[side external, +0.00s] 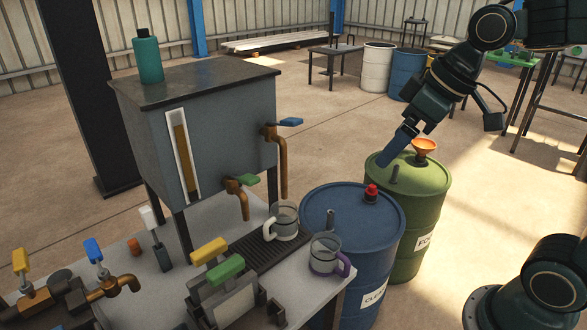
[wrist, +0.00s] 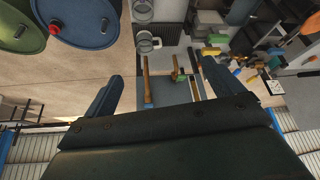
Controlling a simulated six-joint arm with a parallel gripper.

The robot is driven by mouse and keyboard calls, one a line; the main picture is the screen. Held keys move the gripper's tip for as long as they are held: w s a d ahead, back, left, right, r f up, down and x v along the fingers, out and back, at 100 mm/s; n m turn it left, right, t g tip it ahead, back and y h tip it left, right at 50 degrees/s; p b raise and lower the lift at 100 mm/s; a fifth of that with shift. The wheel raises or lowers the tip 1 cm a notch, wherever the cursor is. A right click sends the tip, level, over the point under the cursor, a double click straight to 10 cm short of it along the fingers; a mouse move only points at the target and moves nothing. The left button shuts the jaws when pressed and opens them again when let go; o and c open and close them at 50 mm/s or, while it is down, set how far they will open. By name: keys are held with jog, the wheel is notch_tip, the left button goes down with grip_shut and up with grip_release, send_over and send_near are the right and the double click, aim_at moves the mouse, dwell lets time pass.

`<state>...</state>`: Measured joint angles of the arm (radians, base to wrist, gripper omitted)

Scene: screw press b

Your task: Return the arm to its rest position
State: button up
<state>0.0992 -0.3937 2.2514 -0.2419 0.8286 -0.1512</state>
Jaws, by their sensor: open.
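My gripper (side external: 385,158) hangs at the end of my arm in the side external view, pointing down and left in front of the green barrel's top as seen there. In the wrist view my gripper (wrist: 155,85) shows two dark fingers spread wide apart. Nothing is between the fingers close up. Beyond them lie the bench and the grey tank, some way off.
A green barrel (side external: 432,185) with an orange funnel (side external: 425,147) and a blue barrel (side external: 365,250) with a red cap (side external: 371,193) stand by the bench. A grey tank (side external: 215,125) has taps. Two mugs (side external: 283,222) (side external: 326,255) stand nearby. Open floor lies behind.

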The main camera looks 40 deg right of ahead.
jog(key=s+d+f+m+h, duration=0.1)
jog(key=s+d+f+m, duration=0.1)
jog(key=s, duration=0.8)
jog(key=shift+f+m, duration=0.35)
jog(key=shift+m, duration=0.15)
